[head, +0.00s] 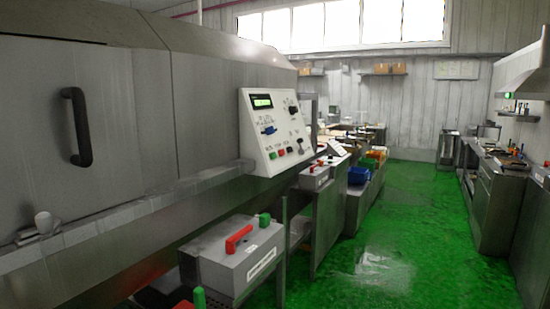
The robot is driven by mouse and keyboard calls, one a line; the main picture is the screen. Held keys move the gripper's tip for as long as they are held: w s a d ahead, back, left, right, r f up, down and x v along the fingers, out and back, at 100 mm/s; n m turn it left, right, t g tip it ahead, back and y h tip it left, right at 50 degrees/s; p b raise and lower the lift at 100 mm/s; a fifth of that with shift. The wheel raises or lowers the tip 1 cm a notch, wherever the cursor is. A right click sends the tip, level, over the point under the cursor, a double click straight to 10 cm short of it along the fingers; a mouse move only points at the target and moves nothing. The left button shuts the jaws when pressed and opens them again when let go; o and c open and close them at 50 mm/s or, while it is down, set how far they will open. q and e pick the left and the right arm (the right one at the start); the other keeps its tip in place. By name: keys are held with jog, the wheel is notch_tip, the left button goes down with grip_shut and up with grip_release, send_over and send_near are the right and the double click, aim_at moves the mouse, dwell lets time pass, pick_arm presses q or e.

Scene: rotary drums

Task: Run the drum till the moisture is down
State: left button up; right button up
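A large grey metal drum housing (120,140) fills the left of the head view. Its front panel has a black vertical handle (77,127). A white control panel (274,130) stands at the housing's right end, with a lit green display (261,102), a blue switch, a black knob and several small buttons. The display's reading is too small to make out. The drum's inside is hidden. Neither of my grippers shows in the head view.
A grey box (237,264) with a red handle (238,239) stands below the panel. Bins and benches line the aisle behind it. The green floor (410,230) is open in the middle, with wet-looking patches. Metal counters (488,205) run along the right.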

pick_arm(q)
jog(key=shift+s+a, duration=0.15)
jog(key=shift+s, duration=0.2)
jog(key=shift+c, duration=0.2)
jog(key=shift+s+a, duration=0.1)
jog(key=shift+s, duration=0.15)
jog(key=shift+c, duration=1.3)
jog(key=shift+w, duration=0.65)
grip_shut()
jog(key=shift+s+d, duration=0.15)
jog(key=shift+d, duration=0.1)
